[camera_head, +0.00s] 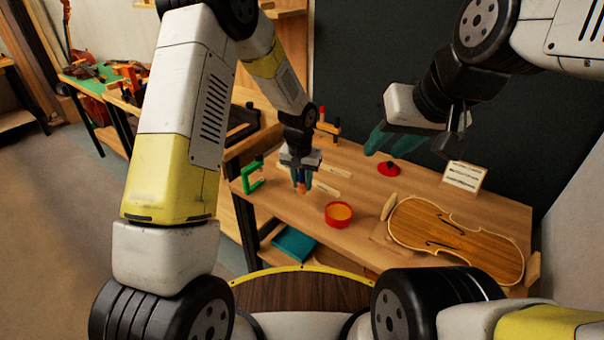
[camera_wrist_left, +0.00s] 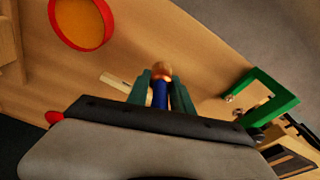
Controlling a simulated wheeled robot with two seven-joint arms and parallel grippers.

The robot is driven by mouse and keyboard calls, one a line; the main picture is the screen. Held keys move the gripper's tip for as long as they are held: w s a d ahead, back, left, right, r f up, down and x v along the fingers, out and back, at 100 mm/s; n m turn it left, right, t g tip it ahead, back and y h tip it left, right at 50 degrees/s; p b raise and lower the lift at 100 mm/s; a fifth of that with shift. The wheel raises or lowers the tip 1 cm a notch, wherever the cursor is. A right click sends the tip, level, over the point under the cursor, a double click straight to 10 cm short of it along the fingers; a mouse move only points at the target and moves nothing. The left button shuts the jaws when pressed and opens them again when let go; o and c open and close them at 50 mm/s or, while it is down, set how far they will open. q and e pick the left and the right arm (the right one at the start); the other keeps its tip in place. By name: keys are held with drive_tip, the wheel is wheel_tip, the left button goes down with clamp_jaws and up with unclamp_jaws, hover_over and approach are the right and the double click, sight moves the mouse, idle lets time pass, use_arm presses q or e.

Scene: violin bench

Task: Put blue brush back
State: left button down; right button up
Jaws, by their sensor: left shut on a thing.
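The blue brush (camera_wrist_left: 160,95) is between the green fingers of my left gripper (camera_wrist_left: 162,92), which is shut on it. Its brown-orange end (camera_wrist_left: 161,70) sticks out past the fingertips in the left wrist view. In the head view my left gripper (camera_head: 301,184) holds it upright above the left part of the workbench, between the green clamp and the red bowl. I cannot tell whether its lower end touches the bench. My right gripper (camera_head: 396,143) is raised over the back of the bench, its teal fingers apart with nothing visible between them.
A red bowl (camera_head: 339,222) with orange contents stands to the right of the brush. A green clamp (camera_head: 252,178) is at the bench's left edge. A violin body (camera_head: 452,238), a red round piece (camera_head: 388,169) and a white card (camera_head: 463,175) are farther right. A teal tray (camera_head: 294,243) sits below.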

sight(302, 189)
use_arm(q)
drive_tip(key=shift+w+f, duration=0.2)
drive_tip(key=shift+w, duration=0.15)
drive_tip(key=shift+f, duration=1.6)
drive_tip(key=c, duration=1.1)
unclamp_jaws()
drive_tip(key=shift+f, duration=0.1)
